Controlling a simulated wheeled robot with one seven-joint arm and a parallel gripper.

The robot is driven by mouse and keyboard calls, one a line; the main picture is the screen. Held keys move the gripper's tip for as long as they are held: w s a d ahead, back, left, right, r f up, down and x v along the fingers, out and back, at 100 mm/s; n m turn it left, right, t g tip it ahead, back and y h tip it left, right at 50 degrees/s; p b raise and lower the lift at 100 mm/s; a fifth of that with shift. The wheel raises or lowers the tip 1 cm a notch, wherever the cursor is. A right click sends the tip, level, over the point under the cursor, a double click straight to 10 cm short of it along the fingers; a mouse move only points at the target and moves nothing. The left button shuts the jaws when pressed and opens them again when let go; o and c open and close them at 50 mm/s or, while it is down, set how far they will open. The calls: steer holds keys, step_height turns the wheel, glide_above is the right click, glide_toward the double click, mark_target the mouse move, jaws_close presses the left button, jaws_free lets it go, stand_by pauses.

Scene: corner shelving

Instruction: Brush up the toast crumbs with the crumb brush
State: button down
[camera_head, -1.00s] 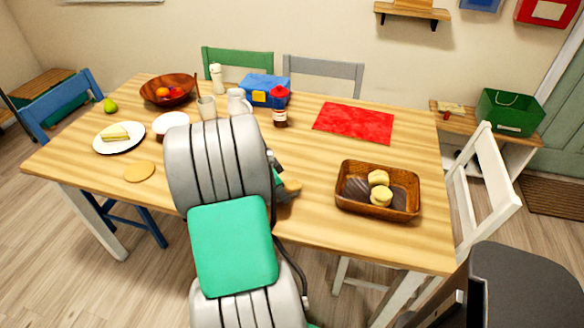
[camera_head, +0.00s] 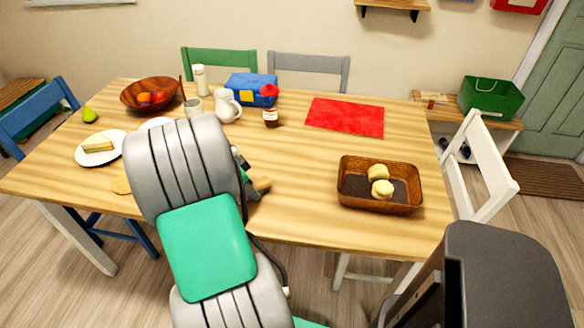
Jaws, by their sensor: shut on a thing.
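My gripper (camera_head: 249,186) is low over the near middle of the table (camera_head: 290,215), mostly hidden behind my own grey and green arm. A short tan wooden piece (camera_head: 262,184) sticks out from it to the right. It looks like part of the crumb brush, held in the shut jaws; its bristles are hidden. I cannot tell whether it touches the table. I can make out no toast crumbs; they may be too small or behind my arm.
A brown basket (camera_head: 348,202) with pale rolls stands to the right of my gripper. Behind are a red mat (camera_head: 345,116), a jam jar (camera_head: 271,117), a white jug (camera_head: 228,107) and a blue box (camera_head: 248,84). A sandwich plate (camera_head: 83,159) is left. Bare tabletop lies between gripper and basket.

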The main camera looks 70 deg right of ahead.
steer(key=r+p, duration=0.1)
steer(key=r, duration=0.1)
steer(key=r+p, duration=0.1)
steer(key=r, duration=0.1)
steer(key=shift+w+a+r, duration=0.1)
steer(key=shift+w, duration=0.3)
steer(key=shift+s+r+p, duration=0.1)
steer(key=shift+r+p, duration=1.25)
steer(key=shift+r, duration=0.55)
